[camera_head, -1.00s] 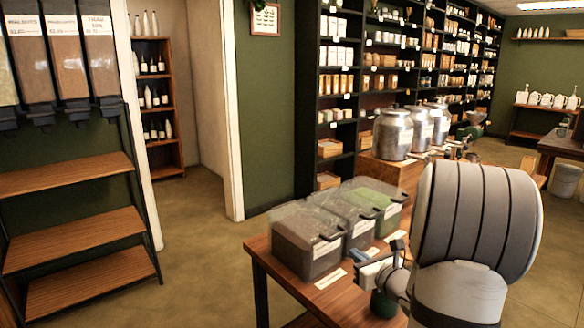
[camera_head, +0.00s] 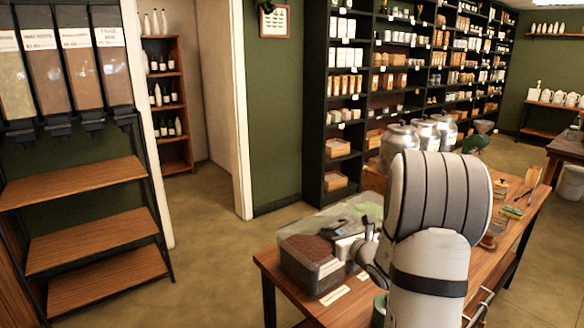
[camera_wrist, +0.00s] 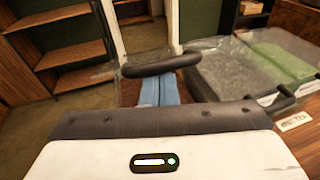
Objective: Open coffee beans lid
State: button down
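The coffee bean bin (camera_head: 311,265) is the nearest bin on the table, with dark brown beans showing clearly inside. Its clear lid looks raised, though its exact angle is hard to tell. The dark lid handle (camera_wrist: 161,65) lies across the tips of my gripper's blue fingers in the wrist view. My gripper (camera_wrist: 159,91) has its fingers close together, with no clear object between them. In the head view my gripper (camera_head: 346,241) is over the right side of the bean bin, partly hidden by my wrist.
Other clear-lidded bins, one with green contents (camera_wrist: 280,62), stand beside the bean bin. Metal canisters (camera_head: 399,143) stand farther back. A wooden shelf rack (camera_head: 80,183) is at left. Open floor (camera_head: 215,270) lies between rack and table.

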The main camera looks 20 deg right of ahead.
jog(key=w+r+p, duration=0.1)
jog(key=w+a+r+p, duration=0.1)
jog(key=r+p, duration=0.1)
jog(key=w+a+r+p, duration=0.1)
jog(key=w+r, duration=0.1)
jog(key=shift+r+p, duration=0.2)
jog(key=shift+p, duration=0.1)
jog(key=w+a+r+b, duration=0.1)
jog(key=w+a+b, duration=0.1)
jog(key=w, duration=0.5)
jog(key=w+a+r+b, duration=0.2)
jog(key=w+a, duration=0.1)
jog(key=w, duration=0.5)
jog(key=shift+w, duration=0.15)
jog(key=shift+r, duration=0.1)
jog(key=s+d+b, duration=0.3)
jog(key=s+b, duration=0.1)
jog(key=s, duration=0.5)
jog(key=shift+s+d, duration=0.2)
jog(key=shift+s, duration=0.05)
